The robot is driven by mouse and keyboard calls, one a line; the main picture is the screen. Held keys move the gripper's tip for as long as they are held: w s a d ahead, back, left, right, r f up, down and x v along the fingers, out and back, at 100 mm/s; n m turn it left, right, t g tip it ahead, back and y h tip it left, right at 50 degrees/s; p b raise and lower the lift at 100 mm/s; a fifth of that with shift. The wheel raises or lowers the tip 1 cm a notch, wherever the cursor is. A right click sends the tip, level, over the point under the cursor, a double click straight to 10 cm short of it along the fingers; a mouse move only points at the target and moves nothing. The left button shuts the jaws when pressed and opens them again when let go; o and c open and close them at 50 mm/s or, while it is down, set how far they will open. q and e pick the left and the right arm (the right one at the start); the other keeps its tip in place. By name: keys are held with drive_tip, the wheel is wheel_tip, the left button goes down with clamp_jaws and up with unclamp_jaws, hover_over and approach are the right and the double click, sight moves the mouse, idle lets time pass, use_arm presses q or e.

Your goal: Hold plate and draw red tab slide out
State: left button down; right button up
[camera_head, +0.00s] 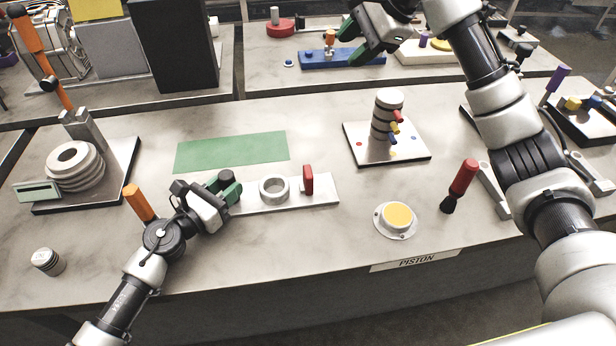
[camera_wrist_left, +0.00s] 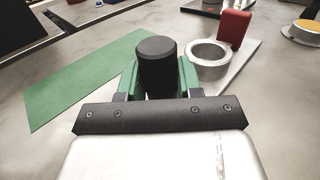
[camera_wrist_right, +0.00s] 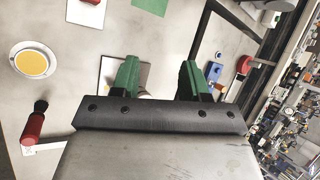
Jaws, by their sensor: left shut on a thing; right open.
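A pale flat plate (camera_head: 325,191) lies on the table, with a grey ring (camera_head: 274,188) on its middle and an upright red tab (camera_head: 308,180) near its right end. My left gripper (camera_head: 230,186) is shut on a black knob (camera_wrist_left: 157,64) at the plate's left end. The left wrist view also shows the ring (camera_wrist_left: 208,60) and the red tab (camera_wrist_left: 234,28) beyond the knob. My right gripper (camera_head: 351,42) is raised at the top of the head view, open and empty, far from the red tab. The right wrist view shows its spread green fingers (camera_wrist_right: 160,80).
A green mat (camera_head: 231,151) lies behind the plate. A yellow-topped disc (camera_head: 397,216) and a red-handled brush (camera_head: 462,181) are to the right. A ringed post on a white board (camera_head: 387,153) stands farther back. An orange handle (camera_head: 138,202) is beside my left arm.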

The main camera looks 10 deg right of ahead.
drive_tip(key=s+a+n+g+h, duration=0.2)
drive_tip(key=s+a+n, duration=0.1)
drive_tip(key=a, duration=0.2)
drive_tip(key=n+g+h, duration=0.2)
drive_tip(key=n+h, duration=0.2)
drive_tip(key=n, duration=0.7)
hover_over(308, 171)
wheel_tip(308, 171, down, 16)
drive_tip(key=shift+f, duration=0.1)
wheel_tip(308, 171, down, 12)
drive_tip(key=shift+r, duration=0.25)
drive_tip(key=shift+c, duration=0.2)
clamp_jaws()
